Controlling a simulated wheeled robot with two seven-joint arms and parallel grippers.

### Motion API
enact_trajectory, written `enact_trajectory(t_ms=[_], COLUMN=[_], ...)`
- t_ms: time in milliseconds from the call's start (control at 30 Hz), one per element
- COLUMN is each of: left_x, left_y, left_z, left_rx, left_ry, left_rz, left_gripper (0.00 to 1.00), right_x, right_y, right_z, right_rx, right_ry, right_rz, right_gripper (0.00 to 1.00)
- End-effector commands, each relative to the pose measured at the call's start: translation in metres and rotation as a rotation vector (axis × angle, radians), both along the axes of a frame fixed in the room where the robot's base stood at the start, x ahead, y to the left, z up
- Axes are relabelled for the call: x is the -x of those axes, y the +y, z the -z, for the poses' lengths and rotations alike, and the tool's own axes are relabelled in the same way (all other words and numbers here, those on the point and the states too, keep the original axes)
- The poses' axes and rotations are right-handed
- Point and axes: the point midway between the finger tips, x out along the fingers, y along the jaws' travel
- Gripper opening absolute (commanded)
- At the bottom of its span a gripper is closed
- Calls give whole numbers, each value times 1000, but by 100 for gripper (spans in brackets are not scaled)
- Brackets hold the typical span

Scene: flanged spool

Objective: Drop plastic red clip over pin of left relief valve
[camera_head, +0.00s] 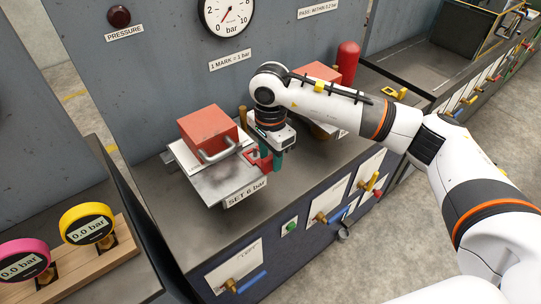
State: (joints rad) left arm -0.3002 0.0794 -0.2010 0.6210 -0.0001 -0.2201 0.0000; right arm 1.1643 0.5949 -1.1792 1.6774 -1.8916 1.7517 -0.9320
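The left relief valve is a red block (207,128) with a metal handle, on a grey metal plate (222,182) labelled "SET 6 bar". A brass-coloured post (242,117) stands behind its right side. My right gripper (271,163), with green fingers, points down at the plate's right edge. It appears shut on the red clip (255,162), which sits at the fingers beside the plate. The pin is not clearly visible, so I cannot tell whether the clip touches it. My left gripper is not in view.
A second red block (317,72) stands behind my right arm, near a red cylinder (347,63). A gauge (227,14) is on the back panel. Two round gauges, yellow (88,223) and pink (22,260), sit on a wooden rack at left. Valve handles line the bench front.

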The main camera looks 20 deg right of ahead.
Motion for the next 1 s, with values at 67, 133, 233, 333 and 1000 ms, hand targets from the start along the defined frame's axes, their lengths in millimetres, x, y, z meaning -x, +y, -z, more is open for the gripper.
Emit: enact_trajectory(t_ms=[67,133,233,333,1000], left_x=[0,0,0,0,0], left_y=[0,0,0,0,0], left_z=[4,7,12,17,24], left_rx=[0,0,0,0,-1], left_ry=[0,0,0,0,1], left_rz=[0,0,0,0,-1], left_gripper=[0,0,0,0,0], right_x=[-1,-1,-1,-1,0], right_y=[0,0,0,1,0], right_z=[-9,-22,-43,-65,-115], right_rx=[-1,-1,0,-1,0], right_ry=[-5,-7,-6,-6,0], right_rz=[-1,-2,0,-1,0], right_gripper=[39,39,39,39,39])
